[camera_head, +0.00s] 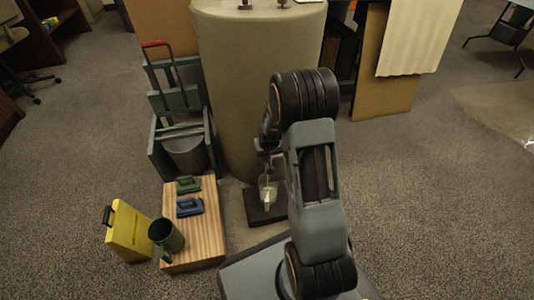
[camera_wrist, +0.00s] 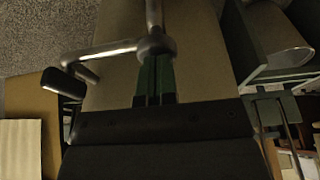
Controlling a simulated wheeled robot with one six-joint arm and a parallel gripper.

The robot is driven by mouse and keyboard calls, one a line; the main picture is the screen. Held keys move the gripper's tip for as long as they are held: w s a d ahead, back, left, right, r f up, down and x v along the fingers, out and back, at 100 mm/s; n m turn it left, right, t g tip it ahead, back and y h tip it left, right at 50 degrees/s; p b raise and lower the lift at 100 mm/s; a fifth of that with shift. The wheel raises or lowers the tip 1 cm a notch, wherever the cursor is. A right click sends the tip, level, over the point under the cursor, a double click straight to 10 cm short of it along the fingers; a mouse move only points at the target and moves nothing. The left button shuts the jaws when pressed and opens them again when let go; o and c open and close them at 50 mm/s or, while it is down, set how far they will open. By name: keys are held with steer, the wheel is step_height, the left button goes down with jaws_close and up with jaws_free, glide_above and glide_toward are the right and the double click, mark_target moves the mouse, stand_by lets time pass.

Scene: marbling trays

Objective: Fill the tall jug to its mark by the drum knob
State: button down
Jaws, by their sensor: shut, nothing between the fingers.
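The drum (camera_head: 258,80) is a large beige upright cylinder, and its wall also fills the middle of the wrist view (camera_wrist: 205,75). A metal tap (camera_wrist: 155,43) with a side arm ending in a dark grip (camera_wrist: 64,82) shows in the wrist view. My gripper (camera_wrist: 155,60) is shut and empty, its green fingertips right at the tap body; I cannot tell whether they touch it. A clear jug (camera_head: 268,186) with something pale in it stands below, on a dark base (camera_head: 262,212). Its fill mark is too small to tell. My arm hides part of the drum front.
Left of my arm, a wooden board (camera_head: 205,232) bears a green clamp-like piece (camera_head: 189,184), a blue one (camera_head: 189,207) and a dark green jug (camera_head: 166,237). A yellow container (camera_head: 129,232) stands beside it. Open carpet lies to the right.

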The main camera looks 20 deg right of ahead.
steer(key=w+p+v, duration=0.1)
steer(key=p+v, duration=0.6)
steer(key=v, duration=0.6)
steer(key=shift+r+p, duration=0.35)
steer(key=shift+r, duration=0.25)
steer(key=shift+r, duration=0.1)
steer(key=s+a+r+p, duration=0.3)
steer(key=s+r+p, duration=0.3)
steer(key=r+p, duration=0.5)
steer(key=s+a+r+n+p, duration=0.1)
steer(key=s+a+r+p, duration=0.2)
steer(key=r+p, duration=0.8)
steer(key=s+a+r+n+p, duration=0.1)
steer(key=s+a+r+p, duration=0.2)
steer(key=r, duration=2.3)
steer(key=s+p, duration=0.5)
steer(key=p, duration=0.2)
steer(key=shift+s+a+r+y+p, duration=0.3)
steer(key=shift+a+r+p, duration=0.05)
steer(key=shift+r+p, duration=0.05)
steer(key=c, duration=1.9)
jaws_free()
